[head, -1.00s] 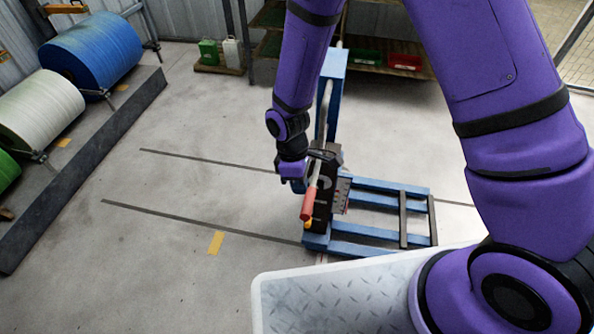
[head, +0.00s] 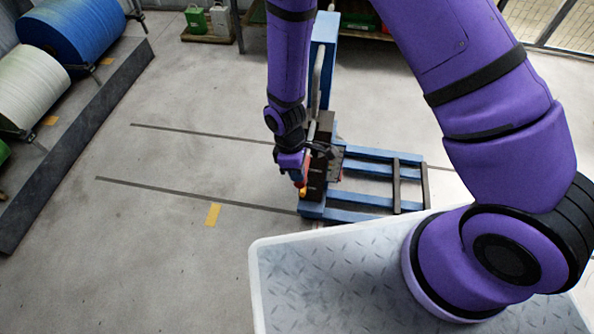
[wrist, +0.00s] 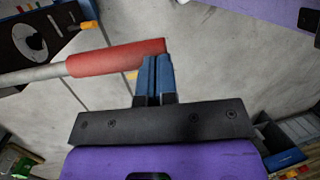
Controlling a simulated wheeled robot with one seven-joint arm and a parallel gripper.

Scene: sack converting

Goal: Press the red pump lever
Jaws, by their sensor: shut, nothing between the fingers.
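The red pump lever (wrist: 115,58) is a grey rod with a red grip, crossing the upper left of the wrist view. My gripper (wrist: 154,62) is shut and empty, its blue fingertips at the right end of the red grip. They overlap it in the picture; I cannot tell whether they touch. In the head view my gripper (head: 303,183) is at the front of the blue lifting trolley (head: 325,50), beside its black pump unit (head: 318,172). My wrist hides most of the lever there.
The blue trolley frame (head: 375,154) extends right on the floor. Blue and white rolls (head: 75,35) lie at the left behind a dark beam (head: 80,140). Green and white canisters (head: 208,20) stand at the back.

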